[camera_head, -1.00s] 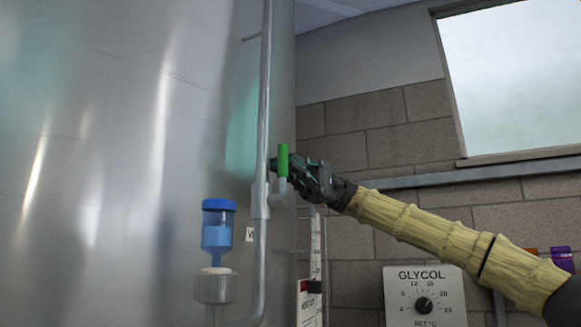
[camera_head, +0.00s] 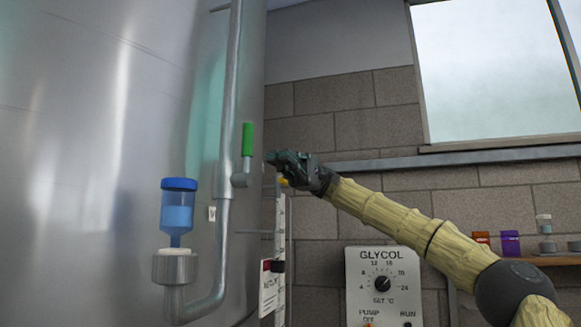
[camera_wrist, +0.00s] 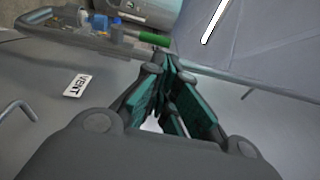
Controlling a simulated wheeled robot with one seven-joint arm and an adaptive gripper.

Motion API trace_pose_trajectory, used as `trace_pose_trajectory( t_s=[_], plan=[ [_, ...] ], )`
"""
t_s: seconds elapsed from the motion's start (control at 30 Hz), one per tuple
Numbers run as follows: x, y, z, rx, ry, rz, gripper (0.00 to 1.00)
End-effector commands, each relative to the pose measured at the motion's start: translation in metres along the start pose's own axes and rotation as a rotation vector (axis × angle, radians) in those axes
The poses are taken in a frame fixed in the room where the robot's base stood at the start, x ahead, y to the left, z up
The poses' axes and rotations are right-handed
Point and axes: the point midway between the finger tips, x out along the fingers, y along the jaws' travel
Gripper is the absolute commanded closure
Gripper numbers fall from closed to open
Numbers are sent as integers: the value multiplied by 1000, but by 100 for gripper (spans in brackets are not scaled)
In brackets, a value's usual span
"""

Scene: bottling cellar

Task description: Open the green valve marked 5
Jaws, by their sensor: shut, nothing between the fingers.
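The green valve handle (camera_head: 247,139) stands upright on a short grey stub at the side of the vertical steel pipe on the tank. A small tag (camera_head: 212,214) beside the pipe is too small to read. My gripper (camera_head: 271,158) is shut and empty, just right of the handle and apart from it in the head view. In the wrist view the green handle (camera_wrist: 155,39) shows beyond the tips of my gripper (camera_wrist: 170,85), with its lower part partly hidden.
The steel tank (camera_head: 90,130) fills the left. A blue-capped airlock (camera_head: 177,210) stands on the pipe's lower end. A glycol control box (camera_head: 383,285) hangs on the block wall. A tag reading VENT (camera_wrist: 77,86) shows in the wrist view. A metal rail (camera_head: 380,163) runs along the wall.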

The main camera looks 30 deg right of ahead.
Motion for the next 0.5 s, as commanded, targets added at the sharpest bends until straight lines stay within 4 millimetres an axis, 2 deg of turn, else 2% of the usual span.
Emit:
trace_pose_trajectory(
  t_s=[0.2, 0.5],
  plan=[
    [-26, -1, -2, 1, -1, -1, 100],
    [-39, -2, -2, 0, -3, 1, 100]
  ],
)
